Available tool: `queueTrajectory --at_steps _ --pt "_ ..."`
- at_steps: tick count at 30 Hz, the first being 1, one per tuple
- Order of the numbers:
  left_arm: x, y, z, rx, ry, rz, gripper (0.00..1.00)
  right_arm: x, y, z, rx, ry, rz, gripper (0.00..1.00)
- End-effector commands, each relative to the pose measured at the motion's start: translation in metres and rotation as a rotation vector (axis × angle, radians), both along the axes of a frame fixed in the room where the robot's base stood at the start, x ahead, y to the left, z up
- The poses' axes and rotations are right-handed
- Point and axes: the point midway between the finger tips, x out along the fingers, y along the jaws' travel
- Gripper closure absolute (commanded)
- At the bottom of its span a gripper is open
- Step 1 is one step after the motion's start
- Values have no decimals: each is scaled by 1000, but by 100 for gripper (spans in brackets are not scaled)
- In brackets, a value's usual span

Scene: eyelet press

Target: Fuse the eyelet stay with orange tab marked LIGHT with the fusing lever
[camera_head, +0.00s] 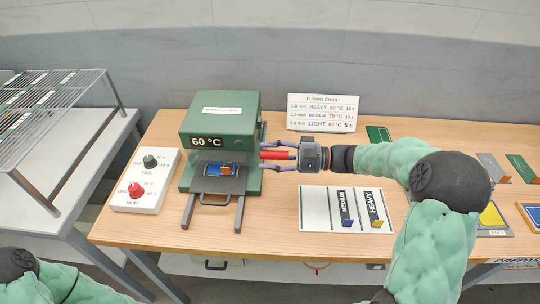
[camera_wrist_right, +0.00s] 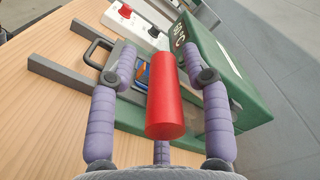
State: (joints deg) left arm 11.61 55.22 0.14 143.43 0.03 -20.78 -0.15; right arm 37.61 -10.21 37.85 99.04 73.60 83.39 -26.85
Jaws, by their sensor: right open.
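The green press (camera_head: 220,120) stands on the wooden table and its display reads 60 °C. A stay with blue and orange parts (camera_head: 226,170) lies in the press's open front; its marking cannot be read. It also shows in the wrist view (camera_wrist_right: 142,72). The red handle of the fusing lever (camera_head: 278,155) sticks out at the press's right side. My right gripper (camera_head: 268,155) is open, with its fingers on either side of the red handle. In the wrist view the handle (camera_wrist_right: 165,95) lies between the spread fingers. My left gripper is out of view.
A white control box (camera_head: 146,182) with black and red knobs stands left of the press. A white board (camera_head: 315,208) holds MEDIUM and HEAVY stays in front. A fusing chart (camera_head: 323,113) stands behind. A wire rack (camera_head: 45,110) is at the far left.

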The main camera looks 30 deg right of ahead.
Motion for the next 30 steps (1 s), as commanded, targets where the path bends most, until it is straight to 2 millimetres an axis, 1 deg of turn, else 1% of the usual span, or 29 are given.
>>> queueTrajectory --at_steps 4,8,18,21,25,30 --pt "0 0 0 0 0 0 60 -1 -3 1 0 -1 -2 51" --pt "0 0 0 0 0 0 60 -8 -16 0 0 -1 -4 51" --pt "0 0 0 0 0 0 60 -43 -72 0 -1 0 -5 51" --pt "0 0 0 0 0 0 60 -51 -85 0 -1 1 -5 51" --pt "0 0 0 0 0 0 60 -59 -97 -1 0 1 -3 51" --pt "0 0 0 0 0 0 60 -63 -102 0 0 0 0 51"
